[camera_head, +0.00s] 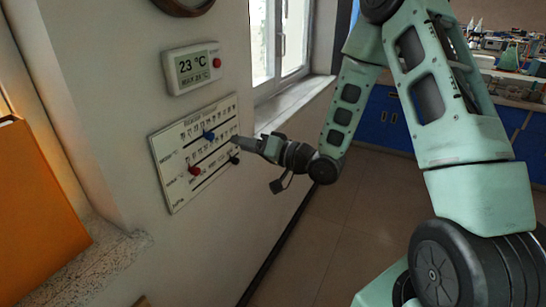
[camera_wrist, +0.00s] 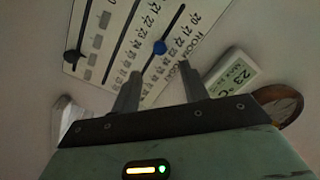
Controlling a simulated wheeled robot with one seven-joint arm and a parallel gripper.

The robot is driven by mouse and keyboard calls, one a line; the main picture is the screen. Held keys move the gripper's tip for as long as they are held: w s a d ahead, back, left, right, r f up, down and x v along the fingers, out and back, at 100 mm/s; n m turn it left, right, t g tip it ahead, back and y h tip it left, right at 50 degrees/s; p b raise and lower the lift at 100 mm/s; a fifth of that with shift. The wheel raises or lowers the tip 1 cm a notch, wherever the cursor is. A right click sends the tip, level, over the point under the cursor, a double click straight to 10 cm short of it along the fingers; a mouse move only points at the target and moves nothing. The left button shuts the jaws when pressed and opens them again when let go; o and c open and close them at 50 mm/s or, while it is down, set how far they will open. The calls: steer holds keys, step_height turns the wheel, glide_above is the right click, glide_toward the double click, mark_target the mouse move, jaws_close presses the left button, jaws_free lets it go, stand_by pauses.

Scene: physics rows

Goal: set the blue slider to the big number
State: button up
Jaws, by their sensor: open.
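The blue slider (camera_head: 209,135) is a small round knob on the top slot of a white panel (camera_head: 178,190) with printed number scales on the wall. In the wrist view the blue slider (camera_wrist: 159,47) sits on its slot, just beyond the space between my fingertips. My gripper (camera_head: 238,143) is near the panel's right edge in the head view. In the wrist view my gripper (camera_wrist: 160,84) is open and empty, not around the knob. A wall display (camera_head: 193,68) above the panel shows a big 23 °C and a smaller, hard-to-read line below.
A red slider (camera_head: 195,170) and a black slider (camera_head: 235,159) sit on lower slots. The display has a red button (camera_head: 217,62). The floor is clear.

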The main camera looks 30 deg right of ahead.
steer(key=b+v, duration=0.1)
steer(key=v, duration=0.7)
steer(key=s+a+f+n+g+h, duration=0.1)
steer(key=a+f+n+g+h, duration=0.1)
steer(key=a+n+g+h, duration=0.3)
steer(key=s+a+f+n+g, duration=0.1)
steer(key=s+a+f+g, duration=0.1)
steer(key=a, duration=0.5)
steer(key=s+a+r+n+g+h, duration=0.1)
steer(key=s+a+n+g+h, duration=0.1)
steer(key=s, duration=0.9)
steer(key=s+a+r+n+g+h, duration=0.2)
steer(key=s+a+g, duration=0.2)
steer(key=s, duration=0.7)
steer(key=shift+s+a+r+g, duration=0.2)
steer(key=shift+s+g, duration=0.2)
steer(key=shift+g, duration=0.6)
